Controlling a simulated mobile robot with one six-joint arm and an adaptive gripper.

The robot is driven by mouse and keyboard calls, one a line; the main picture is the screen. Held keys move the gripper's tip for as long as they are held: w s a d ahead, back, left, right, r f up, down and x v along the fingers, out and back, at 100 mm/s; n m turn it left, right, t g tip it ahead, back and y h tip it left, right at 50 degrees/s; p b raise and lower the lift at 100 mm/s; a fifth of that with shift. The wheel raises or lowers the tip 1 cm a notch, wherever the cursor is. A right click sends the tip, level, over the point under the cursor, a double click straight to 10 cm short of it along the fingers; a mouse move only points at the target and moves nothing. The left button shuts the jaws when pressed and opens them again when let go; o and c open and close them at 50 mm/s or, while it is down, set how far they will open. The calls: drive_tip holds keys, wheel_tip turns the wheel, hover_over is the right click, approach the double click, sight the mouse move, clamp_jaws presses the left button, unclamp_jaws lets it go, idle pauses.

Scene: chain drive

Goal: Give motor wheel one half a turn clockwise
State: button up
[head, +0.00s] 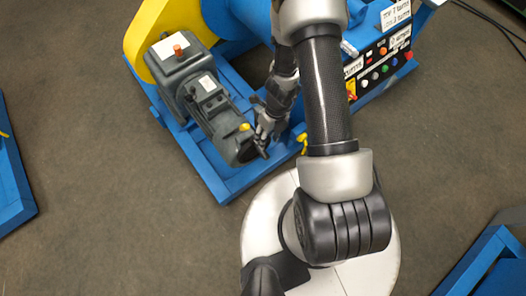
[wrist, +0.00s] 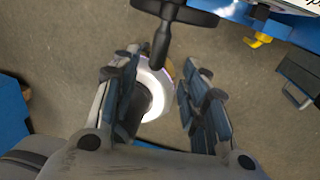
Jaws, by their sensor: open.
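The grey motor (head: 205,95) stands on a blue frame in the head view. Its dark wheel (head: 243,152) is at the motor's lower end, partly hidden by my gripper (head: 266,130). In the wrist view the black wheel (wrist: 178,12) is at the top edge, cut off by it, and its black handle (wrist: 161,45) points down the picture. In this view my gripper (wrist: 160,75) is open, with one finger on each side below the handle.
A yellow guard (head: 150,30) and a blue frame (head: 215,180) surround the motor. A control panel (head: 380,65) with coloured buttons is at the upper right. A small yellow part (wrist: 257,39) sticks out right of the wheel.

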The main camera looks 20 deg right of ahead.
drive_tip(key=f+b, duration=0.2)
drive_tip(key=f, duration=0.1)
drive_tip(key=a+f+b, duration=0.1)
drive_tip(key=f+b, duration=0.3)
drive_tip(key=f, duration=0.1)
drive_tip(key=shift+s+a+f, duration=0.25)
drive_tip(key=shift+a+f, duration=0.1)
drive_tip(key=shift+c, duration=0.5)
clamp_jaws()
